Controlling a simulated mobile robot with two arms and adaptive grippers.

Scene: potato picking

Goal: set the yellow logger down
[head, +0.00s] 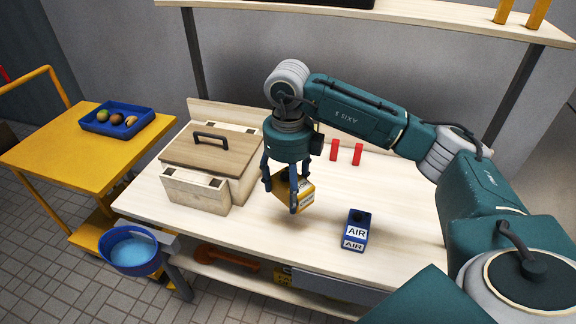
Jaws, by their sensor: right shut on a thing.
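The yellow logger (307,196) is a small yellow box with a dark part on top, in the middle of the head view. My right gripper (284,190) points down and is shut on it, with the fingers in front of part of it. The logger is over the pale wooden table (400,220); I cannot tell whether its underside touches the top. My left gripper does not show.
A blue box marked AIR (355,231) stands right of the logger. A wooden case (196,195) with a handled brown lid (212,148) is to the left. Two red blocks (357,154) stand behind. A yellow cart (60,150) carries a blue tray (98,131). A blue bucket (128,262) hangs front left.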

